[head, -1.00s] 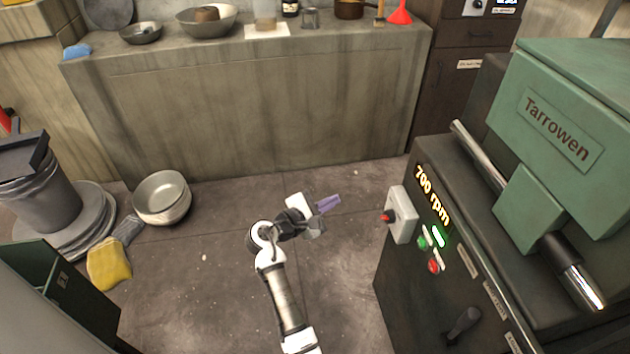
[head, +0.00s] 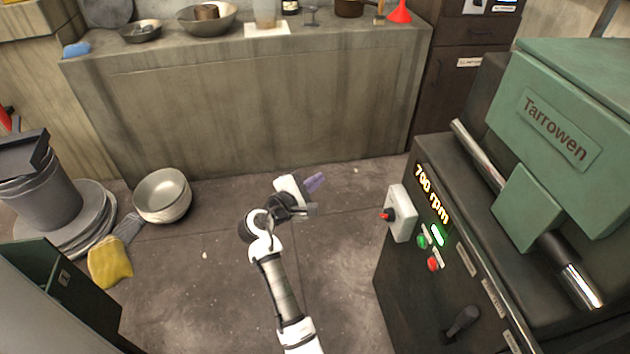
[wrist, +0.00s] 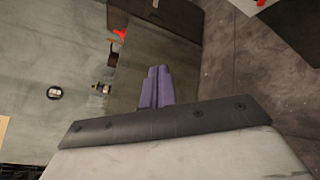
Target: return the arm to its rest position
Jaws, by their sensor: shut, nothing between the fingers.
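My gripper (head: 315,183) hangs above the bare floor in the middle of the head view, left of the machine and apart from it. Its purple fingers are together with nothing between them. The arm reaches up from the bottom edge and bends at the wrist. In the wrist view my gripper's purple fingers (wrist: 156,86) also show closed and empty, pointing toward the counter.
The green and black machine (head: 555,135) stands at right, its display reading 700 rpm, with a grey switch box (head: 401,213) on its side. A concrete counter (head: 250,110) runs along the back.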

